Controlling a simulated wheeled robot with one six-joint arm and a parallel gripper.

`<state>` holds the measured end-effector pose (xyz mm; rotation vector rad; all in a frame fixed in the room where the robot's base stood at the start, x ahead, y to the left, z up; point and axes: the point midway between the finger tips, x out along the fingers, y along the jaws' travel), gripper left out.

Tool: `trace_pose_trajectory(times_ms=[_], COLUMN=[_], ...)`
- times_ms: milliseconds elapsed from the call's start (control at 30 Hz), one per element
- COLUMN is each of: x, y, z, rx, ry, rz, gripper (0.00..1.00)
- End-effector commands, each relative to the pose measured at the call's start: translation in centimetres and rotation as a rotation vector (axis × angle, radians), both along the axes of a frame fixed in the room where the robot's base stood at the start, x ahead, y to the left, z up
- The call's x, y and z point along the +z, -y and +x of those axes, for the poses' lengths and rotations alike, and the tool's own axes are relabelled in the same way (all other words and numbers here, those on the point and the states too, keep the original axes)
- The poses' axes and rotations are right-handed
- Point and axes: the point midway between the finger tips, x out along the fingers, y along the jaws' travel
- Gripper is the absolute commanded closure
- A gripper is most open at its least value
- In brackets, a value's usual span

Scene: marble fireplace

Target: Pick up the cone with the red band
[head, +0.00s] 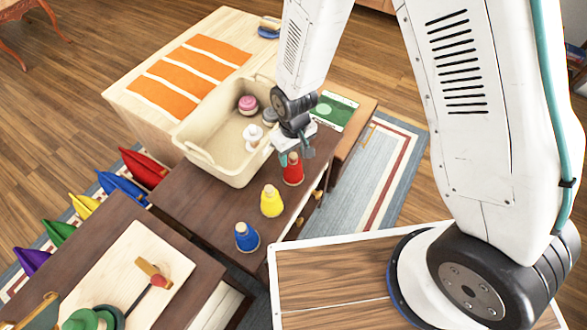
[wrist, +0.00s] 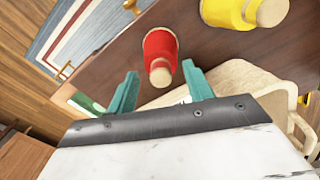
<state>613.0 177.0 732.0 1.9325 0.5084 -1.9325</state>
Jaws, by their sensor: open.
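The red cone (head: 292,172), a red body with a pale wooden rounded top, stands on the dark brown cabinet (head: 205,195) in the head view. My gripper (head: 297,153) is over its top and partly hides it. In the wrist view the red cone (wrist: 158,48) lies just beyond and between the two teal fingertips of my open gripper (wrist: 160,80). Nothing is held. A yellow cone (head: 271,202) and a blue cone (head: 246,238) stand in a row with it. The yellow cone (wrist: 240,12) also shows in the wrist view.
A cream bin (head: 190,145) with a few items inside stands close beside the red cone. A green-and-white board (head: 335,110) lies behind my gripper. A light wooden board (head: 140,265) with a hammer-like tool is at lower left. Coloured cushions (head: 125,188) line the left side.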

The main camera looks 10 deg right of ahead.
Motion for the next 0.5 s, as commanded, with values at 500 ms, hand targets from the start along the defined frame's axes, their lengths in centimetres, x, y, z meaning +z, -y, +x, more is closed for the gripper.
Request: trace_pose_trajectory(times_ms=[500], x=[-1.68], y=[-0.06], z=[-0.03], rx=[0.001], ry=[0.000], rz=[-0.001], gripper=[0.79])
